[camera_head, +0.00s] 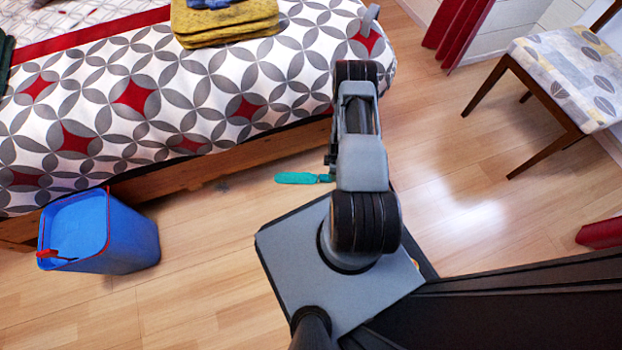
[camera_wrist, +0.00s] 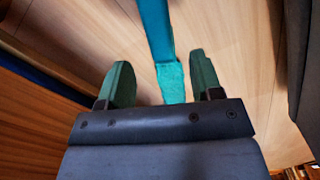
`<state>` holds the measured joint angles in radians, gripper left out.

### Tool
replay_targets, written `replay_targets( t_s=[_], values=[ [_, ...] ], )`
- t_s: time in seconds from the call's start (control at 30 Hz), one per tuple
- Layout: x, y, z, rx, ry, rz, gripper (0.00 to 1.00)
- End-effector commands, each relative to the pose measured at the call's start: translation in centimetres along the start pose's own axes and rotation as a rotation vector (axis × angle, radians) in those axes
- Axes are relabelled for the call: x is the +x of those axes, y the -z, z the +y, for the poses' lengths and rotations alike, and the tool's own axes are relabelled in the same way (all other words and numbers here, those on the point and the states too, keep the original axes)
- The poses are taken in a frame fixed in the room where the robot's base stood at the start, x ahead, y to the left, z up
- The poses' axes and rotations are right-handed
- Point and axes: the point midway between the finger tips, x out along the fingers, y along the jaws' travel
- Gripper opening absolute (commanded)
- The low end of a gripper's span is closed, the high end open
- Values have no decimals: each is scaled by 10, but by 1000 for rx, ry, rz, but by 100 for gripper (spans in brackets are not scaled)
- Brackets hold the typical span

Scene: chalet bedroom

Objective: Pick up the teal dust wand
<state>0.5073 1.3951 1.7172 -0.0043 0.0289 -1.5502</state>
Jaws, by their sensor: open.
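The teal dust wand (camera_head: 298,178) lies on the wooden floor beside the bed, partly hidden behind my arm in the head view. In the wrist view the teal wand (camera_wrist: 158,38) runs from the top edge down between the two fingers, its paler, rougher lower part (camera_wrist: 171,84) nearest the palm. My gripper (camera_wrist: 161,72) is open, with one green finger on each side of the wand. A gap shows between the wand and each finger. I cannot tell how high the fingers are above the floor. The gripper is mostly hidden behind the arm in the head view.
The bed (camera_head: 190,90) with its patterned cover and wooden side rail stands just beyond the wand. A blue bin (camera_head: 130,240) stands at the left, and a chair (camera_head: 565,80) at the upper right. Folded yellow cloth (camera_head: 225,20) lies on the bed. Floor between bin and wand is mostly clear.

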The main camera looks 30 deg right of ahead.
Motion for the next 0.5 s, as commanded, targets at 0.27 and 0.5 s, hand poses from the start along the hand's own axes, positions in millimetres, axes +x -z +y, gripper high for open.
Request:
replay_targets(
  t_s=[0.27, 0.5],
  values=[
    [21, 1, -1, 1, 1, 0, 60],
    [52, 2, -2, 2, 1, 0, 60]
  ],
)
